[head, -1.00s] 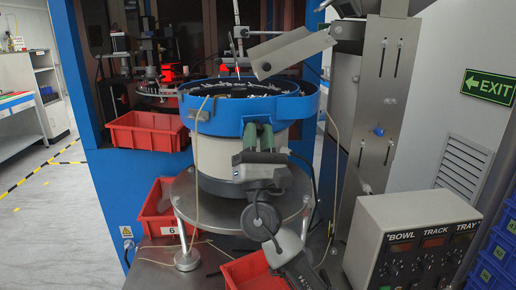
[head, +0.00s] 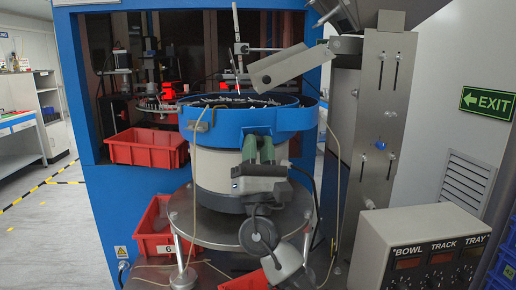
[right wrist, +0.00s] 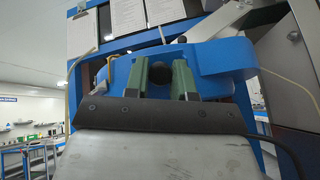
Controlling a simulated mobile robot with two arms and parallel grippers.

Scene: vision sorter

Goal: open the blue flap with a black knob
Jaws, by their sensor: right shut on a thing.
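My right gripper (head: 258,148) reaches up from below to the front of the blue-rimmed bowl feeder (head: 205,128). In the right wrist view its two green fingers (right wrist: 163,80) are closed on the round black knob (right wrist: 160,72). Blue flap surface (right wrist: 122,70) shows behind and beside the knob. The fingers cover part of the flap, and I cannot tell how far it is open. In the head view the fingers hide the knob. My left gripper is in neither view.
A grey metal chute (head: 290,68) hangs above the bowl. A red bin (head: 147,148) is at its left, and another (head: 158,238) sits lower. A control box (head: 420,250) stands at the right beside a metal column (head: 376,130). A loose cable hangs in front of the bowl.

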